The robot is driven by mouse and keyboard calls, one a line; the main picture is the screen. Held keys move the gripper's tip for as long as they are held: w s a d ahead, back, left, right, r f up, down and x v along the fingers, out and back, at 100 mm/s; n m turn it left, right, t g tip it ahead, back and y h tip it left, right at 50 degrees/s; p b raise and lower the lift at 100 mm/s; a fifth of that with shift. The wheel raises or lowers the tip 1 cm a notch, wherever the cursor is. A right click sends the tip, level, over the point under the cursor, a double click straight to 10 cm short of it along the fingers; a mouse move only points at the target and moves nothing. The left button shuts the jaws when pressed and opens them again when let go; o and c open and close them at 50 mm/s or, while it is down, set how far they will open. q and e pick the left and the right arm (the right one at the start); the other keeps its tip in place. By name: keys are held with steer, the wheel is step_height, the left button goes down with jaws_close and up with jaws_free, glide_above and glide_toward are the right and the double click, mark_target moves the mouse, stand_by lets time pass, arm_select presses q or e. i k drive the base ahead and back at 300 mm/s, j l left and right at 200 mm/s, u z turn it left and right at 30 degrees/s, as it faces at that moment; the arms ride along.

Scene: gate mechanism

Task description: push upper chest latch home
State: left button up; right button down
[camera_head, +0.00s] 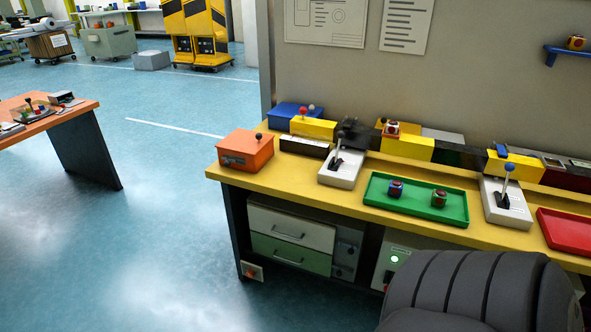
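An orange box (246,150), which looks like the chest, sits at the left end of the yellow workbench (335,195). A black knob (258,136) stands on its top. A small dark fitting (232,161) is on its front face; it may be a latch, but it is too small to tell its position or whether there is an upper and a lower one. Neither my left nor my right gripper is in view, and nothing touches the box.
A white lever unit (341,172) stands right of the box. A green tray (415,200) holds two small round-marked cubes. A second lever unit (506,203) and a red tray (566,231) follow. A dark ribbed chair-like shape hides the lower right.

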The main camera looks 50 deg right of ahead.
mark_target(350, 251)
steer(key=j+z, duration=0.2)
steer(key=z, duration=0.2)
steer(key=j+z, duration=0.25)
steer(key=z, duration=0.15)
steer(key=j+z, duration=0.2)
steer(key=z, duration=0.85)
